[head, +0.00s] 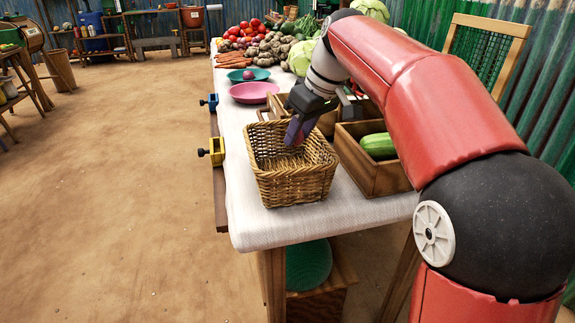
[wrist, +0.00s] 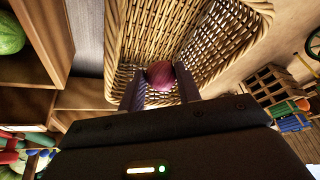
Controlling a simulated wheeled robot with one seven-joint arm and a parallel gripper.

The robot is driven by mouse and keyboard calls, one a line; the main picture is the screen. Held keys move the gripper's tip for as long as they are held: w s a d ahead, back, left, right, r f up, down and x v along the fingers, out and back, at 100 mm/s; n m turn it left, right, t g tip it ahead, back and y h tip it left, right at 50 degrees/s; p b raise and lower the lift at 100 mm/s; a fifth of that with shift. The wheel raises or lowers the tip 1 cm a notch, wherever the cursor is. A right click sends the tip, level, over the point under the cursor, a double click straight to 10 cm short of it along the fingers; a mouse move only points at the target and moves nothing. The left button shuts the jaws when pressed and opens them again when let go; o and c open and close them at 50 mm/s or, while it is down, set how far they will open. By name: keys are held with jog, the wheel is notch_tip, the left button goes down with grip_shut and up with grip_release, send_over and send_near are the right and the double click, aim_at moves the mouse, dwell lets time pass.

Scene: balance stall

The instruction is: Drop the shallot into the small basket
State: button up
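The shallot (wrist: 160,75) is a small purple-red bulb between my two fingertips in the wrist view. My gripper (wrist: 161,83) is shut on it, with a finger against each side. The small basket (head: 292,186) is a tan wicker basket near the front end of the table in the head view. Its weave (wrist: 160,32) fills the upper middle of the wrist view. In the head view my gripper (head: 298,137) points down over the basket's opening, near its back right side. The fingers partly hide the shallot there.
A wooden crate (head: 368,178) holding a green vegetable (head: 379,146) stands right of the basket. A pink plate (head: 253,92) and a teal plate (head: 238,75) lie behind it. Blue (head: 209,102) and yellow (head: 213,151) clamps sit on the table's left edge.

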jog(key=o, duration=0.4)
jog(key=shift+o, duration=0.2)
jog(key=p+v, duration=0.1)
jog(key=v, duration=0.6)
jog(key=shift+r, duration=0.4)
jog(key=shift+s+d, duration=0.1)
